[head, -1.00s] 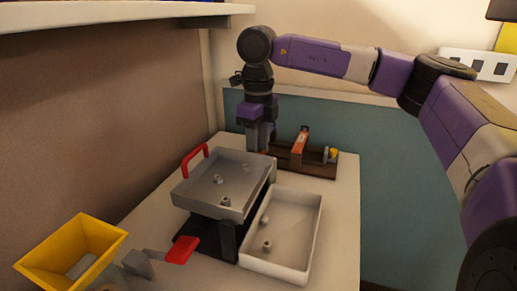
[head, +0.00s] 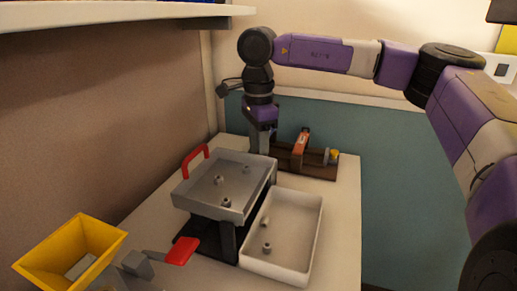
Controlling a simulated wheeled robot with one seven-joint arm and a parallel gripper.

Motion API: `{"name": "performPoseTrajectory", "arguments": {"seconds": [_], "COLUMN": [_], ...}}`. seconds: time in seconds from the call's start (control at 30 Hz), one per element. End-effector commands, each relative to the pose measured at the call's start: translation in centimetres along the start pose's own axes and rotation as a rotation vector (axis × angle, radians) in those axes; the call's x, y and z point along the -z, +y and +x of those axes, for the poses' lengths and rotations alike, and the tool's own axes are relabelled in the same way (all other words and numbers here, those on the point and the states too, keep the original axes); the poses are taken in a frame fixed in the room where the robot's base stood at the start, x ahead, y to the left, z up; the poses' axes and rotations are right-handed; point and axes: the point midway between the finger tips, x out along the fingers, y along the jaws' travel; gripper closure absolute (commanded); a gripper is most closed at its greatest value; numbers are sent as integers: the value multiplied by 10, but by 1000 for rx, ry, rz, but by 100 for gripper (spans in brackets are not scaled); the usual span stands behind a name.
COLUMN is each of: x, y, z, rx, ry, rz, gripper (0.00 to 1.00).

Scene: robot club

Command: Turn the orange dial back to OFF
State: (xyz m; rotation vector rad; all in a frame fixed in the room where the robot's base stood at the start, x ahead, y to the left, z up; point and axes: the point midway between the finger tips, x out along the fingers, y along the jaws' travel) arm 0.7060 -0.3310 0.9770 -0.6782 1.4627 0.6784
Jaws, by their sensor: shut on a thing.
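My gripper (head: 263,148) points straight down at the back of the table, behind the far right corner of the grey raised tray (head: 228,183). It is at the left end of the dark brown rack (head: 318,170). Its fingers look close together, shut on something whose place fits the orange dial. The dial itself is hidden behind the fingers and the tray, so I cannot read its pointer or the OFF mark.
The brown rack holds an orange tool (head: 301,144) and a yellow-tipped piece (head: 334,155), right of my gripper. The grey tray has a red handle (head: 195,160) and several small metal parts. A white tray (head: 314,225), red lever (head: 182,251) and yellow bin (head: 100,236) stand nearer.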

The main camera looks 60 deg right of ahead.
Motion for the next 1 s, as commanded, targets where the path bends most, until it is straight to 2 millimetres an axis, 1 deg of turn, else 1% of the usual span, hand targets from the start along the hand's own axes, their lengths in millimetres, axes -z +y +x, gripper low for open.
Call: {"name": "performPoseTrajectory", "arguments": {"seconds": [0.6,0.8,1.0], "x": [0,0,1], "y": [2,3,3], "z": [-1,-1,-1], "rx": [3,2,2], "ry": [-2,-1,-1], "rz": [-569,-708,-800], "gripper": [100,100,100]}}
